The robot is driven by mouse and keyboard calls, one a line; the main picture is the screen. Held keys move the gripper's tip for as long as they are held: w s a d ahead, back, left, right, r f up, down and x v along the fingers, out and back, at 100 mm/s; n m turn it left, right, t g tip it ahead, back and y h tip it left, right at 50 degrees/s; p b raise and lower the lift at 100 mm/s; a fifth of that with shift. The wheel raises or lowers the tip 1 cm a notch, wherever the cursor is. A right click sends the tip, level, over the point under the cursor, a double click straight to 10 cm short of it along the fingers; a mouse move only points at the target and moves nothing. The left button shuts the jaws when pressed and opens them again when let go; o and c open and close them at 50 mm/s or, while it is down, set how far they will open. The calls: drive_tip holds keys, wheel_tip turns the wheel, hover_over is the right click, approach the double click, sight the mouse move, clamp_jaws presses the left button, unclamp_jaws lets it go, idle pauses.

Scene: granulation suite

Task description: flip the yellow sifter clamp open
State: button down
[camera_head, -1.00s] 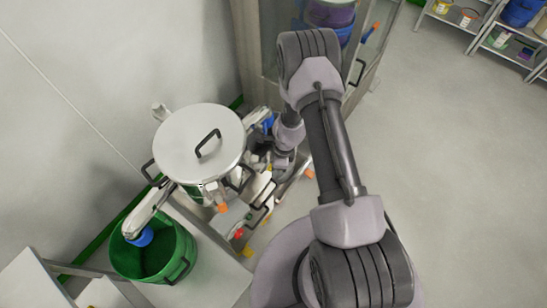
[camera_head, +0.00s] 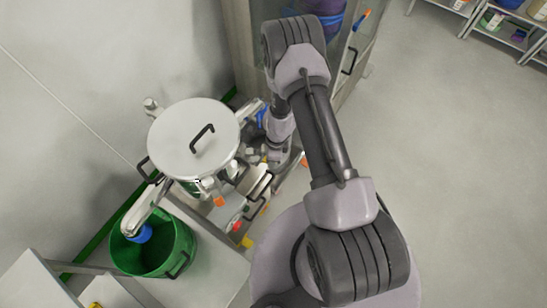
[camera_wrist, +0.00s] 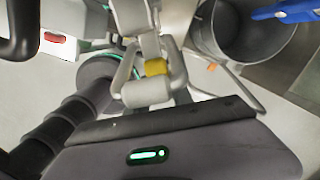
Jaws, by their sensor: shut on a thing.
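The yellow sifter clamp (camera_wrist: 156,67) shows as a small yellow block in the middle of the wrist view. My gripper (camera_wrist: 153,78) is shut on it, with its light grey fingers around the yellow part. Only part of the clamp shows between them. In the head view, a round vessel with a pale lid (camera_head: 193,139) and black handles stands left of my arm. My wrist is low beside its right side there, and the clamp cannot be made out clearly.
A green bin (camera_head: 163,249) stands below the vessel's spout. A cabinet (camera_head: 238,45) is close behind my arm. In the wrist view a grey bucket (camera_wrist: 240,30) and a blue item (camera_wrist: 285,11) are at upper right. Open floor lies right of my arm.

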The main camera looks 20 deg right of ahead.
drive_tip(key=shift+w+a+r, duration=0.25)
drive_tip(key=shift+w+r, duration=0.1)
drive_tip(key=shift+w, duration=0.1)
drive_tip(key=c, duration=1.3)
unclamp_jaws()
drive_tip(key=shift+a, duration=0.2)
drive_tip(key=shift+o, duration=0.9)
drive_tip(key=shift+a+f, duration=0.1)
drive_tip(key=shift+a, duration=0.3)
drive_tip(key=shift+s+d, duration=0.15)
drive_tip(key=shift+d, duration=0.2)
wheel_tip(320, 180, up, 17)
drive_tip(key=d+p, duration=0.1)
drive_tip(key=p, duration=0.7)
drive_tip(key=shift+s+d, duration=0.25)
drive_tip(key=shift+s, duration=0.1)
